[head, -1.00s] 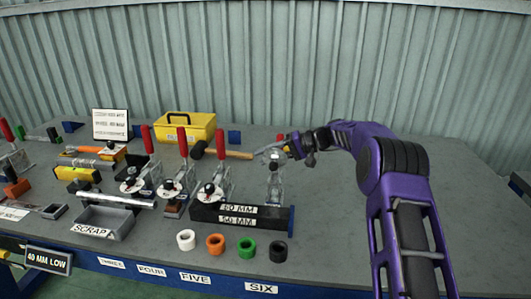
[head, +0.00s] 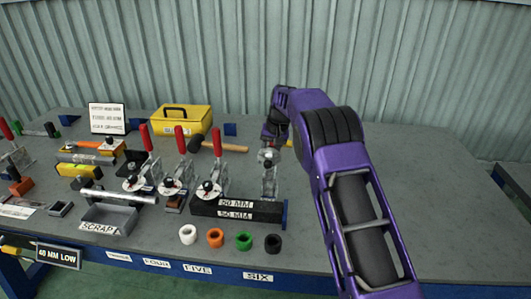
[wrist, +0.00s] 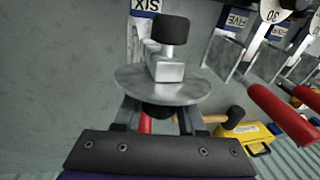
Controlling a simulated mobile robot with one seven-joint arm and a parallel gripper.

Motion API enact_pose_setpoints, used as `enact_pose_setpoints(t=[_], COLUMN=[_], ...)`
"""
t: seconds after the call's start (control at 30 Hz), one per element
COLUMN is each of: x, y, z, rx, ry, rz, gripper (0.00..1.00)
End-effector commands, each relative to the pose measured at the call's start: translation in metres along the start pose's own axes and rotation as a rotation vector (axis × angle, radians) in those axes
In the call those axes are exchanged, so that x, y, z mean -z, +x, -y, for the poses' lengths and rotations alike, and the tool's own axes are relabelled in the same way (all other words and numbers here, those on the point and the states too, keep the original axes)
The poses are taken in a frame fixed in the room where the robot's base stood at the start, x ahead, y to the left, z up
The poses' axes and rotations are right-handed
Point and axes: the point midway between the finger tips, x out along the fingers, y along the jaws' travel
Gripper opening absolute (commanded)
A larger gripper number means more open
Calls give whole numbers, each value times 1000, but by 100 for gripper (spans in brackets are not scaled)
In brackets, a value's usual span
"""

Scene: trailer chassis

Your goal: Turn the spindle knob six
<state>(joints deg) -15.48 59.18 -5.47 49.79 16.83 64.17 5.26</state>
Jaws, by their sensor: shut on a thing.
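The station six fixture (head: 269,182), a pale metal clamp, stands at the right end of the black gauge block, above the SIX label (head: 258,276). My gripper (head: 270,153) is at its top, partly hidden by my arm. In the wrist view, my gripper (wrist: 158,118) has one finger on each side of a dark round knob (wrist: 158,109), apparently the spindle knob, and is shut on it. A grey disc (wrist: 125,84) hides most of the knob. Beyond the disc are a metal block (wrist: 167,72) and a black cylinder (wrist: 170,29).
Clamps with red handles (head: 181,139) stand to the left, one red handle (wrist: 282,115) close in the wrist view. A mallet (head: 217,145) and yellow toolbox (head: 182,119) lie behind. Loose collars (head: 243,241) sit in front.

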Motion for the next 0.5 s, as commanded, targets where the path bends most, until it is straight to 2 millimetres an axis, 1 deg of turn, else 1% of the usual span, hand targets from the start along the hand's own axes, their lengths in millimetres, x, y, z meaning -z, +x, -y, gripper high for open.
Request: enact_pose_setpoints(t=[0.3, 0.5], x=[-1, -1], y=[1, -1], z=[-8, -13], rx=[-298, -428], ry=[21, 35], rz=[9, 14], gripper=[0, 0])
